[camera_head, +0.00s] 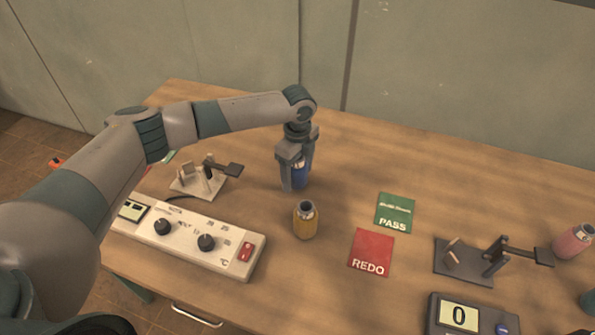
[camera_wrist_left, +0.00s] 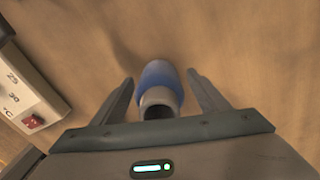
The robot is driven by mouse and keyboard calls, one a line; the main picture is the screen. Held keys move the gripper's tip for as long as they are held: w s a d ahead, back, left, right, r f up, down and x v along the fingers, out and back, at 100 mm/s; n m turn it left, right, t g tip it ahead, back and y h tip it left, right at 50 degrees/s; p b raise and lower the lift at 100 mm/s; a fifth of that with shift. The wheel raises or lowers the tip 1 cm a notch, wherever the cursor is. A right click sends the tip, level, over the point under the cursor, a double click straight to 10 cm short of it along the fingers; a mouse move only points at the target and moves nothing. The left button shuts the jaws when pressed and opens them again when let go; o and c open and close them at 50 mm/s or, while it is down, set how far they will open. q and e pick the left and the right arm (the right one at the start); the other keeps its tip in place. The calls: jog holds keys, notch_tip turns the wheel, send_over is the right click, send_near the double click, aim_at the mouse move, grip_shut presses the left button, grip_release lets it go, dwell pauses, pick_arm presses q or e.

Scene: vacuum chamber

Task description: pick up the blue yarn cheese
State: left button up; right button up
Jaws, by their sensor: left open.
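The blue yarn cheese (camera_head: 300,174) stands upright on the wooden table, partly hidden by my left gripper. In the left wrist view the blue yarn cheese (camera_wrist_left: 161,82) shows its pale tube end and lies between the two fingers. My left gripper (camera_head: 295,180) points down over it, open, with one finger on each side. In the left wrist view the left gripper (camera_wrist_left: 160,95) shows a gap between the fingers and the yarn. My right gripper is not in view.
A yellow yarn cheese (camera_head: 306,220) stands just in front. A white control box (camera_head: 190,238) and a small clamp stand (camera_head: 198,182) are to the left. Green PASS (camera_head: 395,212) and red REDO (camera_head: 371,252) cards lie right. Another stand (camera_head: 470,262), a pink cheese (camera_head: 572,241) and a display (camera_head: 470,315) are farther right.

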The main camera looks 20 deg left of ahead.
aim_at(299, 163)
pick_arm(q)
jog(key=shift+c, duration=0.5)
jog(key=c, duration=1.1)
jog(key=shift+r, duration=0.2)
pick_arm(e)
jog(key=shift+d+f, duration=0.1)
